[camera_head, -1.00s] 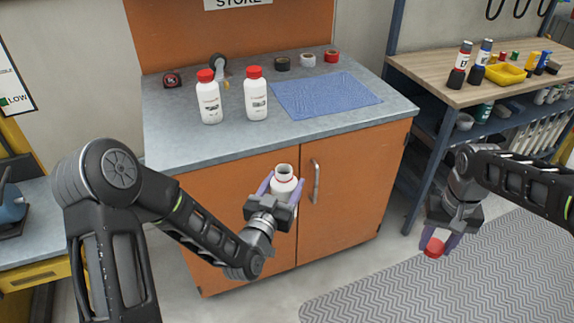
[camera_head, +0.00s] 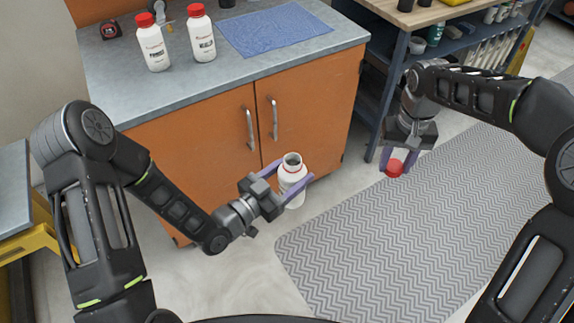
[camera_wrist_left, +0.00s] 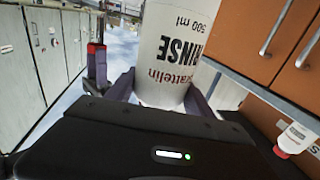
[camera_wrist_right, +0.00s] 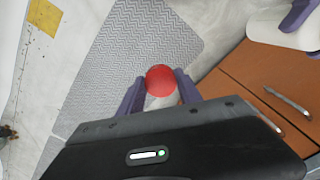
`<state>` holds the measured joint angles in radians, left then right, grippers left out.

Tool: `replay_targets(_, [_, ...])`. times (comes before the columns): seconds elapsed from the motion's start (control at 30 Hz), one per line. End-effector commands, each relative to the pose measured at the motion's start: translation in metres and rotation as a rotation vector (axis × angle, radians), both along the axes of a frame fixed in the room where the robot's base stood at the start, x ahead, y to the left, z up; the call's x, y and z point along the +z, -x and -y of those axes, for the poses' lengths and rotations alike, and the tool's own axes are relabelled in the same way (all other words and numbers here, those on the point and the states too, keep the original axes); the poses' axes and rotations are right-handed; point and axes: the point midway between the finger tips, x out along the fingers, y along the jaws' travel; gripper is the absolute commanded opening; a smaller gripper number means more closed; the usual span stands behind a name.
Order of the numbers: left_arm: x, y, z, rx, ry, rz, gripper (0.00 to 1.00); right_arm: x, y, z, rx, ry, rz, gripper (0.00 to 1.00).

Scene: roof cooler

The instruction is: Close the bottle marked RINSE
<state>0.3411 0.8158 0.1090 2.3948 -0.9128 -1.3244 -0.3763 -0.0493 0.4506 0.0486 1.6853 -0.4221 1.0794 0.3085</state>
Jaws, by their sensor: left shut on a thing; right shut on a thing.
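The white RINSE bottle (camera_head: 292,172) is open at the top, its neck bare and roughly upright. My left gripper (camera_head: 289,182) is shut on its body and holds it in the air in front of the cabinet. In the left wrist view the label RINSE reads upside down on the bottle (camera_wrist_left: 180,55). My right gripper (camera_head: 397,165) is shut on a red cap (camera_head: 394,168), to the right of the bottle and apart from it. The cap also shows between the fingers in the right wrist view (camera_wrist_right: 160,80).
Two white bottles with red caps, one left (camera_head: 152,45) and one right (camera_head: 201,35), stand on the grey counter (camera_head: 190,90) beside a blue cloth (camera_head: 272,30). Orange cabinet doors (camera_head: 200,130) with handles are behind the held bottle. A grey mat (camera_head: 370,250) lies on the floor.

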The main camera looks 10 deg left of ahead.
Motion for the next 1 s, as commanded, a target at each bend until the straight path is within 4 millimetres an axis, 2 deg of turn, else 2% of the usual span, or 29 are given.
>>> replay_targets(0.27, [0.0,0.0,0.0,0.002,0.0,0.0,0.0,0.001,0.0,-0.003,0.006,0.0,0.001,0.04])
replay_targets(0.37, [0.0,0.0,0.0,0.002,0.0,0.0,0.0,0.003,-0.001,-0.012,0.025,0.0,0.001,0.04])
replay_targets(0.47, [0.0,0.0,0.0,0.002,0.0,0.0,0.0,0.005,-0.001,-0.029,0.062,0.0,0.002,0.04])
replay_targets(0.57, [0.0,-0.001,0.0,0.002,0.0,0.0,0.0,0.01,-0.004,-0.054,0.112,0.0,0.002,0.04])
replay_targets(0.73, [0.0,-0.001,0.0,0.003,0.0,0.0,0.0,0.028,-0.008,-0.112,0.218,0.0,0.005,0.04])
replay_targets(1.0, [0.0,-0.001,0.0,0.003,0.0,0.0,0.0,0.066,0.005,-0.207,0.426,0.001,0.005,0.04])
